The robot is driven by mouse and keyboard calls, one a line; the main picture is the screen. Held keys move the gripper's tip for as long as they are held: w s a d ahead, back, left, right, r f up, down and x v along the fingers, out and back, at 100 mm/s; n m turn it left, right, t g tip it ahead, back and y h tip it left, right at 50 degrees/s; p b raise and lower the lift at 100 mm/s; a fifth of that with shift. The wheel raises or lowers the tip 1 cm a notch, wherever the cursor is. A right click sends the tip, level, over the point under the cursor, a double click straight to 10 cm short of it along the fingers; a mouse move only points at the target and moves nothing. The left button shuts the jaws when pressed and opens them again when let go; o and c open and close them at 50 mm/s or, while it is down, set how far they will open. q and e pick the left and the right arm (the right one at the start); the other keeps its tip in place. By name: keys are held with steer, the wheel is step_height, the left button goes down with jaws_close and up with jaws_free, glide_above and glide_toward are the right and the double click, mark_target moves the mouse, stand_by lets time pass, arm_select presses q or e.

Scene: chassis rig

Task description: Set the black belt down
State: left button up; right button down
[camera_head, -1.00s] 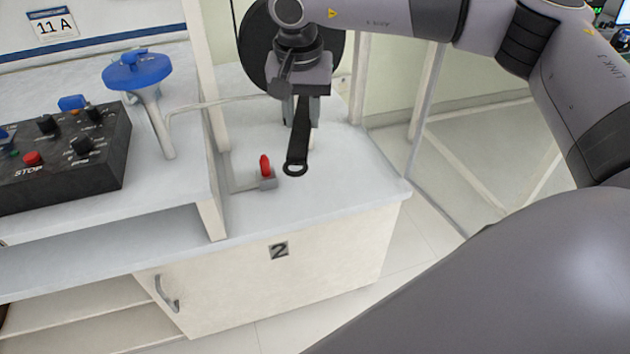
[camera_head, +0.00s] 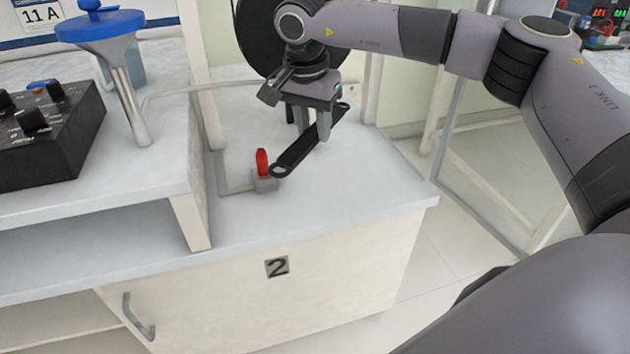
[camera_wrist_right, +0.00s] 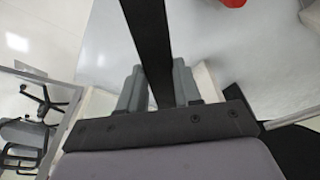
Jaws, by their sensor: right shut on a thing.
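The black belt (camera_head: 298,153) is a long flat dark strip with a looped end, slanting over the white counter. Its looped end is close to a red switch; I cannot tell whether they touch. My right gripper (camera_head: 312,130) is shut on the belt near its middle, just over the counter. In the right wrist view the belt (camera_wrist_right: 150,45) runs between the two grey fingers (camera_wrist_right: 157,85) and out of the top of the picture. How far the belt is above the counter is hard to tell. My left gripper is not in view.
The red switch (camera_head: 262,161) stands on a small grey block on the counter (camera_head: 355,190). A black wheel (camera_head: 255,35) is behind my gripper. A black control box (camera_head: 50,135) and a blue-topped funnel (camera_head: 100,26) are at left. The counter's front right is clear.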

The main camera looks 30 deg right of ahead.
steer(key=b, duration=0.1)
glide_above(315, 186)
step_height(315, 186, down, 6)
steer(key=shift+a+f, duration=0.1)
steer(key=shift+a, duration=0.05)
step_height(315, 186, down, 5)
steer(key=shift+f+b, duration=0.1)
steer(key=shift+b, duration=1)
steer(key=shift+f, duration=0.1)
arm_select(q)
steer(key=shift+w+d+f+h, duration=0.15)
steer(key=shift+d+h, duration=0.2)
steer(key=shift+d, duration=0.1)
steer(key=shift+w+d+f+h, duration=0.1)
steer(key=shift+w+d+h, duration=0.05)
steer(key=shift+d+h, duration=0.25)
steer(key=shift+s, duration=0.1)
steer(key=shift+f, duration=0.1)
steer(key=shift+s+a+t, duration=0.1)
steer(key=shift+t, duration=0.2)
arm_select(e)
steer(key=shift+s+f, duration=0.1)
steer(key=shift+f, duration=0.25)
